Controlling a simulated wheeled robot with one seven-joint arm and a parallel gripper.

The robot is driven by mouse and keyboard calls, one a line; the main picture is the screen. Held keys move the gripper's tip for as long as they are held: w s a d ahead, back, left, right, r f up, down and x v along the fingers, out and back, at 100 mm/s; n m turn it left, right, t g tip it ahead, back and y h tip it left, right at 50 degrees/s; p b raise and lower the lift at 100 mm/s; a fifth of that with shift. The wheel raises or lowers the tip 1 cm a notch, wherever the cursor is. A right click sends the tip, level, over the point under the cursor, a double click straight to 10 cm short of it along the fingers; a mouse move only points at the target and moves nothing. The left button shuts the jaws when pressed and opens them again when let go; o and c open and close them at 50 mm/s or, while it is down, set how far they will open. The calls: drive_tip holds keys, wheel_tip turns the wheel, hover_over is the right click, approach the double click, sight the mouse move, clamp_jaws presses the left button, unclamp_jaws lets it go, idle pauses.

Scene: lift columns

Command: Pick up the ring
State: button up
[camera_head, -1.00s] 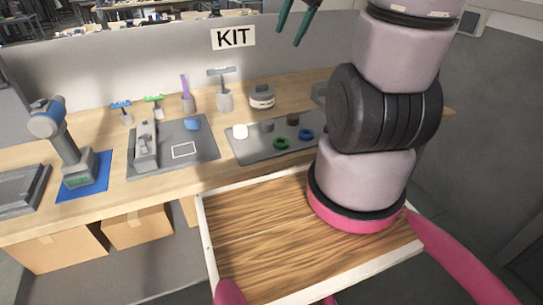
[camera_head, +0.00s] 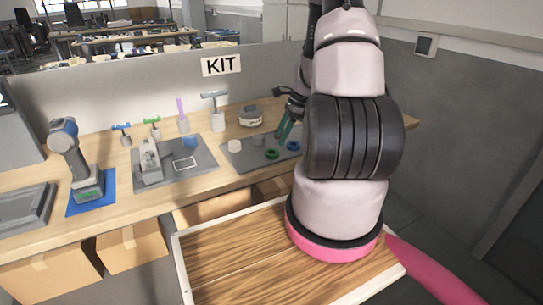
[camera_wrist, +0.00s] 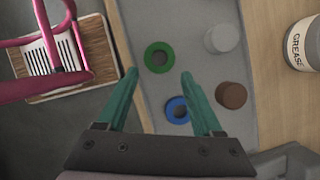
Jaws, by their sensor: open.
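A green ring (camera_head: 272,158) and a blue ring (camera_head: 293,149) lie on a grey tray (camera_head: 240,163) on the workbench. In the wrist view the green ring (camera_wrist: 149,51) lies ahead of the fingertips, close to the middle. The blue ring (camera_wrist: 170,107) lies between the fingers in that view, nearer the right one. My gripper (camera_head: 283,137) has teal fingers and is over the tray near both rings. In the wrist view my gripper (camera_wrist: 158,74) is open with nothing held between its fingers. The exact height above the rings cannot be told.
A grey cylinder (camera_wrist: 222,38) and a brown cylinder (camera_wrist: 232,95) stand to the right of the rings in the wrist view. A grease can (camera_head: 251,117) stands behind the tray. A drill (camera_head: 72,155) and a second tray (camera_head: 205,155) are to the left.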

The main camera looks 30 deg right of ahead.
drive_tip(key=shift+x, duration=3.1)
drive_tip(key=shift+a+r, duration=0.1)
drive_tip(key=c, duration=1)
drive_tip(key=shift+c, duration=0.2)
drive_tip(key=shift+r, duration=0.15)
wheel_tip(320, 180, up, 11)
